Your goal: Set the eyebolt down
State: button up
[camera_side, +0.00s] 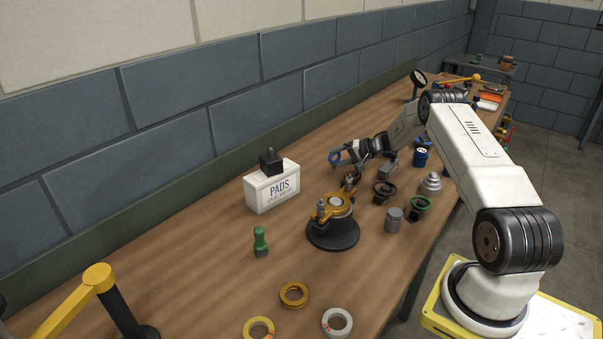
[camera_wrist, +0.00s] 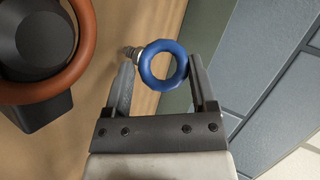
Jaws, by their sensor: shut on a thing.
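The eyebolt has a blue ring and a short metal threaded shank. In the wrist view the eyebolt (camera_wrist: 147,66) sits between the two fingers of my gripper (camera_wrist: 162,75), with its shank pointing left past one finger. My gripper is shut on it. In the side view my gripper (camera_side: 345,154) is over the far middle of the wooden bench, with the blue eyebolt (camera_side: 335,159) at its tip, just behind the casing. I cannot tell whether the eyebolt touches the bench.
A white PADS box (camera_side: 272,190) with a black block stands left of the casing. Small parts, including a grey cylinder (camera_side: 394,220), stand to the right. An orange-red ring (camera_wrist: 88,68) is close in the wrist view.

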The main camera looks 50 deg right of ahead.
jog(key=shift+f, duration=0.3)
jog(key=shift+f, duration=0.15)
jog(key=o, duration=1.3)
jog(key=shift+s+d+r, duration=0.1)
jog(key=shift+s+r, duration=0.05)
jog(key=shift+r, duration=0.05)
jog(key=v, duration=1.1)
jog(key=shift+s, duration=0.25)
jog(key=shift+r, duration=0.2)
